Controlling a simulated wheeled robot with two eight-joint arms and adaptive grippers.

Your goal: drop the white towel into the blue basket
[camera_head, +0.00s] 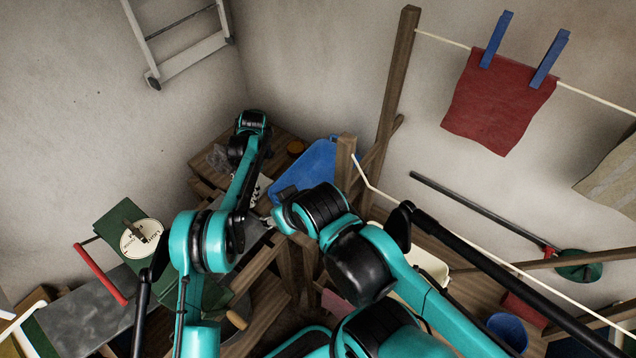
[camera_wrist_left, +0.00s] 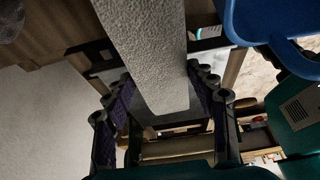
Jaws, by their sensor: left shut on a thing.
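The white towel (camera_wrist_left: 150,45) hangs as a pale, textured strip between the two fingers of my left gripper (camera_wrist_left: 163,95) in the left wrist view. The gripper is shut on it. The blue basket (camera_wrist_left: 262,22) shows at the upper right of that view, beside the towel and apart from it. In the head view the blue basket (camera_head: 312,166) stands at the back, right of my left arm's far end. That arm hides its own fingers there, and I cannot make out the towel for certain. My right arm bends in front of the basket; its fingers do not show.
A wooden post (camera_head: 345,165) stands close to the basket's right side. A red cloth (camera_head: 497,103) hangs pegged on a line at the right. A green box (camera_head: 125,235) and a red-handled tool (camera_head: 100,272) lie at the left. A blue bucket (camera_head: 507,331) is at the lower right.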

